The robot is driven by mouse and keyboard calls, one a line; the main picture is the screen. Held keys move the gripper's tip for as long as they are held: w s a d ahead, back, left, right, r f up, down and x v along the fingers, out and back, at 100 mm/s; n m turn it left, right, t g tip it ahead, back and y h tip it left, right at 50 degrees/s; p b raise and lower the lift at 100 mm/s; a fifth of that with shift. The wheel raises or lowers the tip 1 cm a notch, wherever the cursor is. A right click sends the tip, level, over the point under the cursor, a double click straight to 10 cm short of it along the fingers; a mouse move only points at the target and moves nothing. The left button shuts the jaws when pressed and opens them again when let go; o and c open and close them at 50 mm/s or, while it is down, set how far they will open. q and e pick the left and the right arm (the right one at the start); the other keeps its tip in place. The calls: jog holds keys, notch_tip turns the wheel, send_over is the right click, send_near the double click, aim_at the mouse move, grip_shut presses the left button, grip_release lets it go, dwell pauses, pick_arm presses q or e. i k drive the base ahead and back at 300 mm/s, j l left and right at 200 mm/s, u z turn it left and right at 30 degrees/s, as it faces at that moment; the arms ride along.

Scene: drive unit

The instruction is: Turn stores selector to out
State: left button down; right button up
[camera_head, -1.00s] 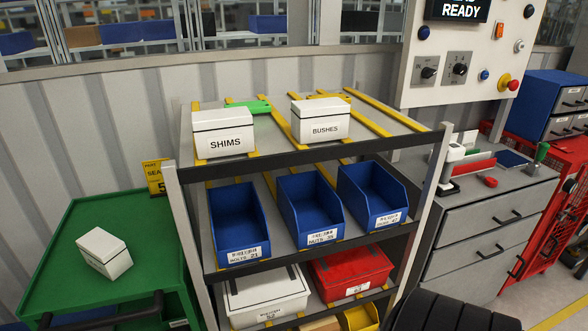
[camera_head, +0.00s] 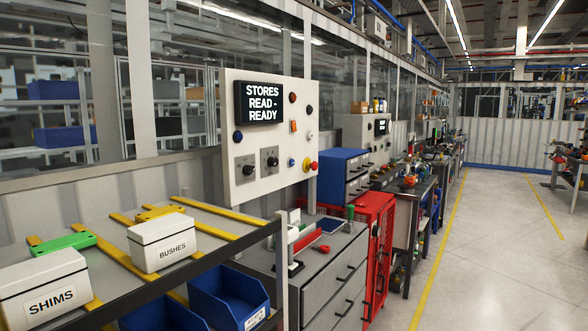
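The white control panel (camera_head: 275,175) stands at the middle of the view, behind the shelf rack. Its black display (camera_head: 262,103) reads "STORES READ - READY". Two black rotary selectors sit side by side below the display: a left selector (camera_head: 246,170) and a right selector (camera_head: 272,161). Their labels and exact pointer directions are too small to read, so I cannot tell which one is the stores selector. Neither of my grippers is in view.
A rack with a SHIMS box (camera_head: 52,295), a BUSHES box (camera_head: 161,247) and blue bins (camera_head: 230,300) stands in front left. A grey drawer cabinet (camera_head: 340,275) is below the panel, with a red cage cabinet (camera_head: 376,225) beyond. The floor (camera_head: 490,260) at right is clear.

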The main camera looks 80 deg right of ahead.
aim_at(247, 169)
jog(key=z, duration=2.2)
jog(key=i+l, duration=0.15)
jog(key=l, duration=0.15)
jog(key=i+l, duration=0.1)
jog(key=l, duration=0.2)
jog(key=i+l+u, duration=0.1)
jog(key=l, duration=0.25)
jog(key=i+j, duration=0.05)
